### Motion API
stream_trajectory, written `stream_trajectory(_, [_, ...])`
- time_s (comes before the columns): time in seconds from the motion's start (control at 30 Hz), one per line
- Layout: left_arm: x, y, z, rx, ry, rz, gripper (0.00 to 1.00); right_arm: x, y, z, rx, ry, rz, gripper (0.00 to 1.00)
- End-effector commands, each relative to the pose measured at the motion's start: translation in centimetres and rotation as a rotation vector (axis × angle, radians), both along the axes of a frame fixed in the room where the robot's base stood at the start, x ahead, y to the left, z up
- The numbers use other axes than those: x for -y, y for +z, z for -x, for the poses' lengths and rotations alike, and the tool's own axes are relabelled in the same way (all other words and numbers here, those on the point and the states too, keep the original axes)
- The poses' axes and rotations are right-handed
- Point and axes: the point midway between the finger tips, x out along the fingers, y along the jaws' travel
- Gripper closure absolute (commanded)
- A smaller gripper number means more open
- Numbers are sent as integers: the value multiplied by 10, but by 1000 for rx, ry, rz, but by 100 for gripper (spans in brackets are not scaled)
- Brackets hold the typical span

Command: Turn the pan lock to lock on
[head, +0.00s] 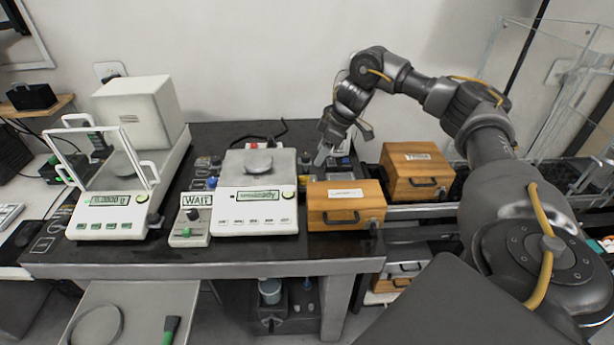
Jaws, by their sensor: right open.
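The middle balance (257,209) is white, with a round metal pan (258,162) on top and a lit display that appears to read "unsteady". The left balance (111,216) has a clear draft shield with white handles and a display near zero. I cannot single out the pan lock or read its setting in this view. My right gripper (342,148) is open, behind the front wooden box and to the right of the middle balance's pan. One finger points down towards small dark items on the table. My left gripper is not in view.
A small box with a "WAIT" sign (190,227) stands between the balances. Two wooden boxes, one in front (346,219) and one behind (413,184), stand right of the middle balance. A tall white block (137,112) stands at the back left. The dark table's (120,251) front strip is clear.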

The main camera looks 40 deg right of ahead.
Motion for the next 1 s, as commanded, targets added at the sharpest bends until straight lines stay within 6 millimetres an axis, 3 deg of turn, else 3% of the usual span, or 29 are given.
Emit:
stream_trajectory(0.6, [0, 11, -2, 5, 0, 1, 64, -23, -88, -26, -3, -1, 0, 48])
stream_trajectory(1.0, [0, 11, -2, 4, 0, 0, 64, -25, -97, -29, -1, -1, 0, 48])
